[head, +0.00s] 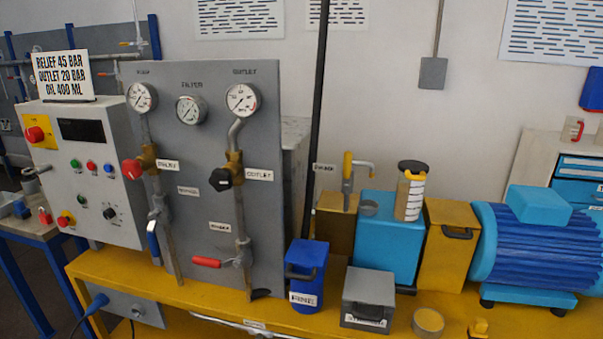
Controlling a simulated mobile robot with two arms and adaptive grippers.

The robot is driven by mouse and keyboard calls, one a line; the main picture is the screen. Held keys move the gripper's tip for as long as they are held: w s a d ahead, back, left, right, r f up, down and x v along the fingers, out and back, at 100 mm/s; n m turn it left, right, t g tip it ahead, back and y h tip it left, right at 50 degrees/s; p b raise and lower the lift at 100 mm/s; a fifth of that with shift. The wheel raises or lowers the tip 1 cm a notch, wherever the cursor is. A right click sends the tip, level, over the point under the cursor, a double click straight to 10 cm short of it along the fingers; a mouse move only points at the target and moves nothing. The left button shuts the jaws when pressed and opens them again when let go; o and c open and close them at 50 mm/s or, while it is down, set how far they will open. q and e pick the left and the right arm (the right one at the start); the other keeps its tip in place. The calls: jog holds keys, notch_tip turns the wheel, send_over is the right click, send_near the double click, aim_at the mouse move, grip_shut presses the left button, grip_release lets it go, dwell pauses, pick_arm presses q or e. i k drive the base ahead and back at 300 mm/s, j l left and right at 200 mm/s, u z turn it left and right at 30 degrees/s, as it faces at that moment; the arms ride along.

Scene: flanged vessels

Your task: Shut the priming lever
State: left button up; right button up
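The grey panel (205,130) carries two small lever valves low down. The left one has a blue lever (153,240) hanging down, roughly in line with its pipe. The right one has a red lever (206,262) pointing left, across its pipe. A small label (188,191) sits up and right of the blue lever, and another label (220,227) sits above the red lever. Both are too blurred to read surely, so I cannot tell which lever is the priming one. Neither of my grippers is in view.
Above are a red knob (132,169), a black knob (220,180) and several gauges. A control box (88,165) stands left. A blue container (306,272) and grey box (368,297) stand right on the yellow bench (130,275). A black pole (318,110) rises beside the panel.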

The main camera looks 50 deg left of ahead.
aim_at(348, 156)
jog(key=u, duration=1.35)
jog(key=i+l, duration=0.15)
jog(key=l, duration=0.15)
jog(key=i+l, duration=0.15)
jog(key=i+l+u, duration=0.15)
jog(key=l+u, duration=0.15)
jog(key=i+l+u, duration=0.15)
jog(key=l+u, duration=0.2)
jog(key=l, duration=0.2)
jog(key=l+u, duration=0.3)
jog(key=l, duration=0.2)
